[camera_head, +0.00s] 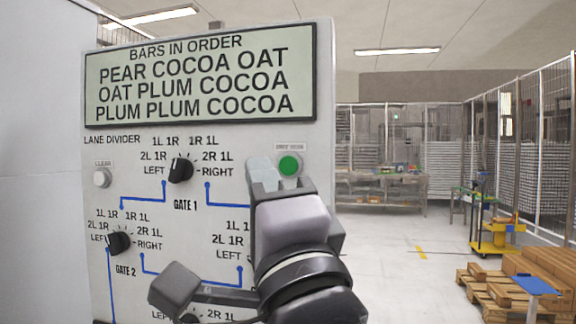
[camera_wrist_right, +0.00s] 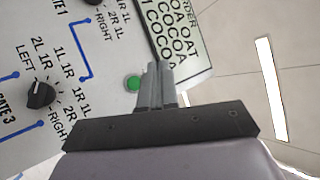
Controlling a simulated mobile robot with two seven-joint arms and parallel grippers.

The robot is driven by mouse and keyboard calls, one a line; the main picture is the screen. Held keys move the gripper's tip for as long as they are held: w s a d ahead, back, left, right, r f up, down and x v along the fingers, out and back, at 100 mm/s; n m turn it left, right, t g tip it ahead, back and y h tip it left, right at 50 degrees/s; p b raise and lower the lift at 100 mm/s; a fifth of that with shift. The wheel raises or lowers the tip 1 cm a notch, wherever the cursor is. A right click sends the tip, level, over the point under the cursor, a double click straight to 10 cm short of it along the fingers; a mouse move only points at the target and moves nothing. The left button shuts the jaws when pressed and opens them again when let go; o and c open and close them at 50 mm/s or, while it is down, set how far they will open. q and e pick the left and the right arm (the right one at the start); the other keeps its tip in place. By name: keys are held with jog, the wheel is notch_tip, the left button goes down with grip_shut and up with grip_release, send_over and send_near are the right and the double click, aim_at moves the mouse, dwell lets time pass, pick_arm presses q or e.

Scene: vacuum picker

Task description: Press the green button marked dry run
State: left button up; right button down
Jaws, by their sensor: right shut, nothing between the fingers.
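The green button (camera_head: 289,166) is a round push button on a square light plate, at the upper right of the white panel. A small label above it is too blurred to read surely. It also shows in the wrist view (camera_wrist_right: 132,83), just left of my fingertips. My right gripper (camera_head: 262,164) is shut and empty, its pale fingers pointing at the panel, just left of the green button in the head view. The fingers cover none of the button's green face. I cannot tell whether the fingertips touch the panel. My left gripper is not in view.
The panel carries a sign (camera_head: 200,75) listing bars in order, a white button (camera_head: 102,178), the gate 1 knob (camera_head: 180,170) and the gate 2 knob (camera_head: 119,243). My right arm hides its lower right part. Pallets with boxes (camera_head: 505,290) stand right, beyond open floor.

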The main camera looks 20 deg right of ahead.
aim_at(286, 174)
jog(key=shift+w, duration=0.15)
jog(key=shift+w+d+p, duration=0.1)
jog(key=shift+w+d, duration=0.75)
jog(key=shift+w, duration=0.35)
jog(key=shift+w+d+p, duration=0.1)
jog(key=shift+w+d, duration=0.7)
jog(key=shift+w, duration=0.35)
jog(key=shift+w+d+p, duration=0.1)
jog(key=shift+w+d, duration=0.75)
jog(key=shift+w, duration=0.35)
jog(key=shift+w+d, duration=0.2)
jog(key=shift+w, duration=0.15)
jog(key=shift+w+d, duration=0.2)
jog(key=shift+w, duration=0.05)
jog(key=shift+s+a, duration=0.1)
dwell(0.3)
jog(key=shift+s+a, duration=0.3)
jog(key=shift+s, duration=0.2)
